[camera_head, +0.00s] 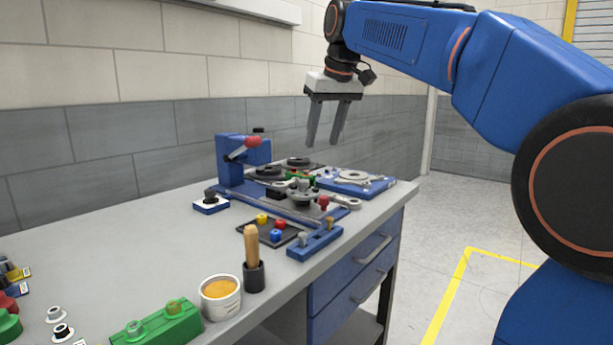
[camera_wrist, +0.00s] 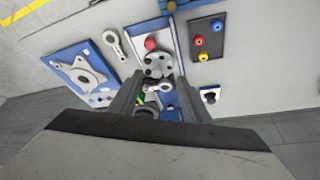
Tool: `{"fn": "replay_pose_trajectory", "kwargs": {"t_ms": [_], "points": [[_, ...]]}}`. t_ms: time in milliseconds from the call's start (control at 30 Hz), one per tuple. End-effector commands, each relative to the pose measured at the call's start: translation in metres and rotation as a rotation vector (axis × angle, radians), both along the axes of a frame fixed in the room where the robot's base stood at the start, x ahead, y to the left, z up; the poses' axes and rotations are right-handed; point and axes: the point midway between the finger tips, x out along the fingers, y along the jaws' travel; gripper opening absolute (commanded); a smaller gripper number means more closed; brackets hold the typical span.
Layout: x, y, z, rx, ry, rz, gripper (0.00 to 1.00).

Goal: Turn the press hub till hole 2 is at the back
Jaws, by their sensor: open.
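The press hub, a round grey flanged disc (camera_head: 302,196) with a raised middle, sits on the blue fixture plate on the bench. In the wrist view the hub (camera_wrist: 158,64) shows dark holes around its face; I cannot read any hole numbers, so I cannot tell where hole 2 is. A red knob (camera_head: 323,202) stands beside the hub; it also shows in the wrist view (camera_wrist: 151,43). The blue press (camera_head: 231,165) with a red-knobbed lever rises to the left. My gripper (camera_head: 323,144) is open and empty, high above the bench, fingers pointing down.
A blue tray with a grey flange plate (camera_head: 352,176) lies at the back right. A dark tray of coloured pegs (camera_head: 285,236) and a blue block with pegs (camera_head: 315,244) lie in front. A wooden-handled tool (camera_head: 251,245) stands near a cup (camera_head: 220,309). The left bench middle is clear.

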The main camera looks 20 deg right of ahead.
Motion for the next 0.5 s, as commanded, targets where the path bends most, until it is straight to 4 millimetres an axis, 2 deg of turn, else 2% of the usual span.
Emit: {"fn": "replay_pose_trajectory", "kwargs": {"t_ms": [33, 100, 233, 367, 500], "points": [[0.012, 0.003, 0.008, 0.000, 0.000, 0.008, 0.44], [0.023, 0.005, 0.015, 0.000, 0.001, 0.016, 0.44], [0.034, 0.008, 0.024, -0.001, 0.001, 0.027, 0.44], [0.038, 0.009, 0.024, -0.001, 0.002, 0.031, 0.44], [0.042, 0.010, 0.011, -0.001, 0.004, 0.031, 0.44]]}}
